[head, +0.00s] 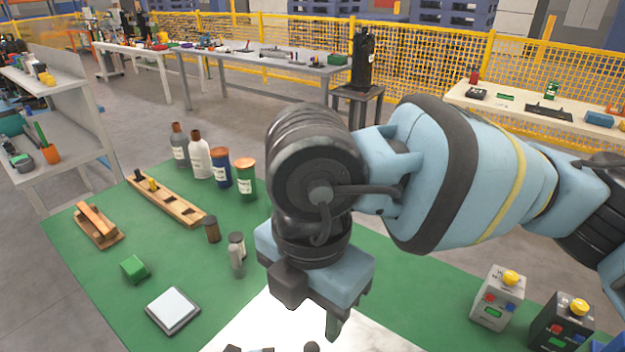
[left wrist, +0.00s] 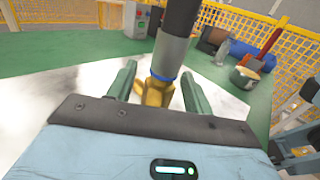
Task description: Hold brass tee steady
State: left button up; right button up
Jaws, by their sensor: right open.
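In the left wrist view a brass tee (left wrist: 153,93) stands between the two green fingers of my left gripper (left wrist: 156,85). A gap shows on each side of it, so the fingers are open around it and do not appear to touch it. A dark grey cylinder with a blue ring (left wrist: 170,50) rises from the tee, tilted, and runs out of the top of the picture. In the head view my right gripper (head: 340,312) points down over the white plate (head: 275,320) and is open. The tee is not clearly visible there.
Two button boxes (head: 498,297) (head: 561,322) stand at the right of the green mat (head: 95,290). Bottles and cans (head: 199,155), a wooden rack (head: 165,200), small jars (head: 237,262), a green block (head: 134,268) and a pale square pad (head: 173,310) stand at the left.

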pick_arm(q)
jog(key=shift+o, duration=0.3)
jog(key=shift+a, duration=0.1)
jog(key=a, duration=0.4)
jog(key=s+a, duration=0.1)
jog(key=a, duration=0.2)
jog(key=s+a, duration=0.1)
jog(key=a, duration=0.3)
jog(key=shift+a, duration=0.35)
